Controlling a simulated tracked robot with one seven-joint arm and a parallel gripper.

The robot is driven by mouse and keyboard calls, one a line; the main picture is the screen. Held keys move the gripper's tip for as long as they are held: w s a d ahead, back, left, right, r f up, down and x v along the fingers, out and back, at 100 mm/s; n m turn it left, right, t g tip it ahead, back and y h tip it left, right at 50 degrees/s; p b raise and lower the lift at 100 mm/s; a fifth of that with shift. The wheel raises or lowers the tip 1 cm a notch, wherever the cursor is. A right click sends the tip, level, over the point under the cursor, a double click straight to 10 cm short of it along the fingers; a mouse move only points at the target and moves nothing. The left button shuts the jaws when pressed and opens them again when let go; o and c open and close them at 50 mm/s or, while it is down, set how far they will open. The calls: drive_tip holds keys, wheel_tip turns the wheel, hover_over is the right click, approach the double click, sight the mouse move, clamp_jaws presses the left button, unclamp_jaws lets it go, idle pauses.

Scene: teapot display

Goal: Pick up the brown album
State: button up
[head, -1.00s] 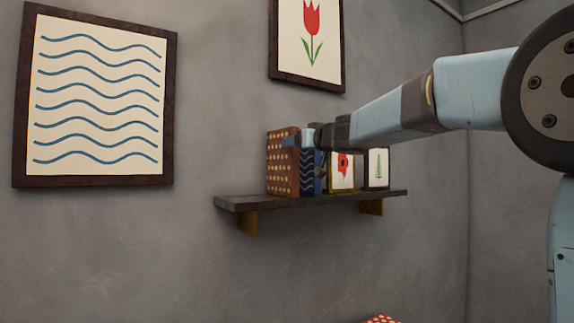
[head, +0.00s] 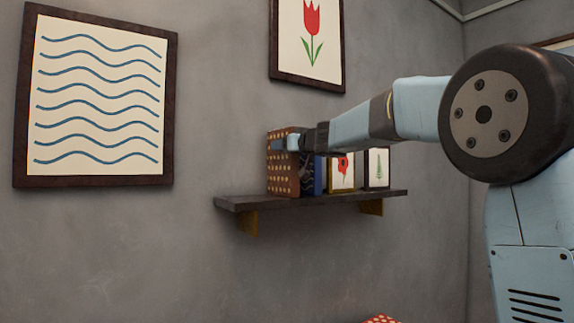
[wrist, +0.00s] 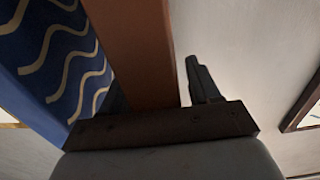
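The brown album (head: 283,178), with pale dots on its cover, stands upright at the left end of the wall shelf. In the wrist view its plain brown spine (wrist: 130,50) rises in the middle. My gripper (head: 285,144) is at the upper part of the album. In the wrist view one dark finger (wrist: 201,80) stands to the right of the spine with a narrow gap showing. The other finger is mostly hidden near the seam between the brown and blue albums. The gripper looks open around the spine.
The blue wavy-lined album (wrist: 62,65) stands right beside the brown one. Two small framed pictures, a red flower (head: 342,172) and a green fern (head: 377,168), stand farther right on the shelf (head: 250,203). Larger framed pictures hang on the wall.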

clamp_jaws()
idle(0.4)
idle(0.9)
